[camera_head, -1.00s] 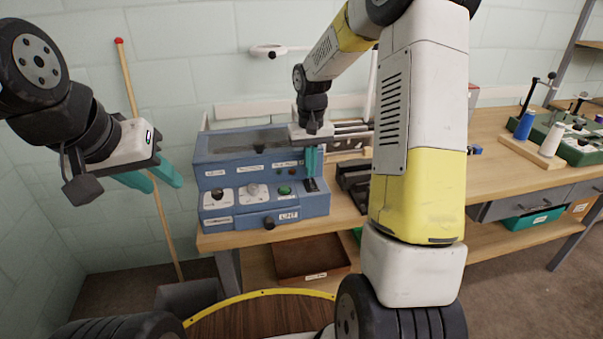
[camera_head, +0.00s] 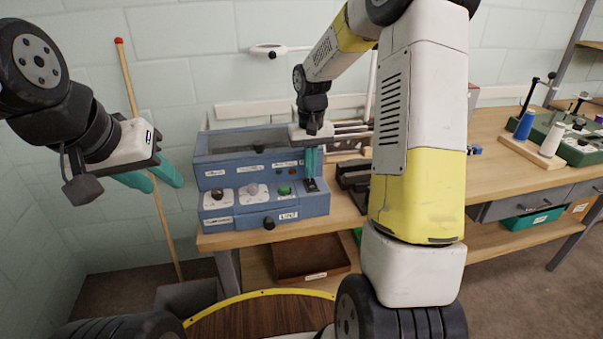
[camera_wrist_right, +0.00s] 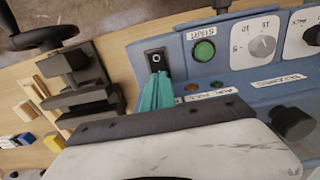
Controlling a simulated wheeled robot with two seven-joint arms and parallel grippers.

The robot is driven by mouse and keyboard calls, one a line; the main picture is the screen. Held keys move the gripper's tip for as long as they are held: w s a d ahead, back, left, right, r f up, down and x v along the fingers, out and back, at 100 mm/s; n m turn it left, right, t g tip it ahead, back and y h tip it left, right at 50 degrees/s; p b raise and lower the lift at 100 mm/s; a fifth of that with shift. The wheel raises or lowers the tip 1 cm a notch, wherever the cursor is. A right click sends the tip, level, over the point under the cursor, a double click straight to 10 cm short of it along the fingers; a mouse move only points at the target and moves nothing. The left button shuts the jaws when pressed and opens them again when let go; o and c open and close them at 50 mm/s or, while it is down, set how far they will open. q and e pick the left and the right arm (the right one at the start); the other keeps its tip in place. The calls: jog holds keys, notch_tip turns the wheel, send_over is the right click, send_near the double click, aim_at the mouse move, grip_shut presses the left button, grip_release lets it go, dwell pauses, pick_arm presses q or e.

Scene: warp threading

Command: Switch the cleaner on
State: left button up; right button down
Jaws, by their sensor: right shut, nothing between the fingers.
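The cleaner is a blue machine (camera_head: 240,206) at the left end of the bench. In the right wrist view the switch (camera_wrist_right: 155,60) sits beside the green button (camera_wrist_right: 204,50). My right gripper (camera_head: 312,177) is shut and empty. My left gripper (camera_head: 158,183) is open and empty, in the air left of the machine.
A dark metal fixture (camera_head: 354,182) stands close to the right of the machine. Blue and white thread spools (camera_head: 525,124) stand further right on the bench. A wooden pole (camera_head: 140,125) leans at the left wall. A brown bin (camera_head: 311,258) sits on the lower shelf.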

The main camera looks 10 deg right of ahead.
aim_at(310, 181)
jog(key=shift+f, duration=0.85)
dwell(0.3)
jog(key=shift+r, duration=3.45)
jog(key=shift+r, duration=0.1)
jog(key=s+r+t, duration=0.3)
jog(key=s+r, duration=0.7)
jog(key=s, duration=0.2)
jog(key=s+a+r+t+y, duration=0.1)
jog(key=s+a+t+y, duration=0.1)
jog(key=s, duration=1)
jog(key=shift+s+r+t, duration=0.15)
jog(key=shift+r+t, duration=0.2)
jog(key=shift+t, duration=0.25)
